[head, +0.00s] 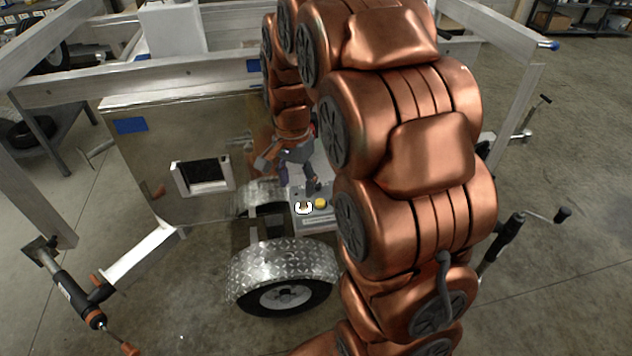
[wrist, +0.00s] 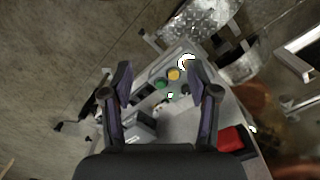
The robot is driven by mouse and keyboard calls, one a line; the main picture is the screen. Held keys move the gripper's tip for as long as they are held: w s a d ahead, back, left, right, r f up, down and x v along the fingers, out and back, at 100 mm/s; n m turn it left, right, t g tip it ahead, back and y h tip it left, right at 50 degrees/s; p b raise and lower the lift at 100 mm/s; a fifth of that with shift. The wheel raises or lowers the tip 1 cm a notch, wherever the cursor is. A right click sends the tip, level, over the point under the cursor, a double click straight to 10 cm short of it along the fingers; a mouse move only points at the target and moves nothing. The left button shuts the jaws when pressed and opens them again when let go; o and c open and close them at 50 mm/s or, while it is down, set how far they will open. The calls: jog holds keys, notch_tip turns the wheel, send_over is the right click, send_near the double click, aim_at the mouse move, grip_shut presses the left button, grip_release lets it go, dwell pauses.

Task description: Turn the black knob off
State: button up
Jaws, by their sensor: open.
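A grey control panel (head: 316,221) stands beside the trailer wheel in the head view. It carries a yellow button (head: 320,203), which also shows in the wrist view (wrist: 174,73). A green button (wrist: 160,84) sits beside the yellow one. A dark round piece (wrist: 185,89), which looks like the black knob, is on the panel near the right finger; its turned position is too small to tell. My gripper (wrist: 160,70) is open, with its two fingers spread either side of the buttons in the picture. In the head view my gripper (head: 304,181) is above the panel, apparently holding nothing.
A white-ringed button (wrist: 187,63) sits at the panel's far end. A red piece (wrist: 237,141) is at lower right. A wheel with a diamond-plate fender (head: 283,268) stands in front of the panel. Aluminium rails (head: 130,80) surround the area.

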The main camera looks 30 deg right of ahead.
jog(key=w+d+f+m, duration=0.3)
jog(key=w+d, duration=0.1)
jog(key=w+d+f+m, duration=0.3)
jog(key=w+d+f, duration=0.1)
jog(key=d, duration=0.1)
jog(key=w+d+f+m, duration=0.3)
jog(key=w+d, duration=0.2)
jog(key=shift+f+t, duration=0.25)
jog(key=shift+t, duration=0.15)
jog(key=shift+f+p, duration=1.05)
jog(key=shift+f, duration=2.9)
grip_shut()
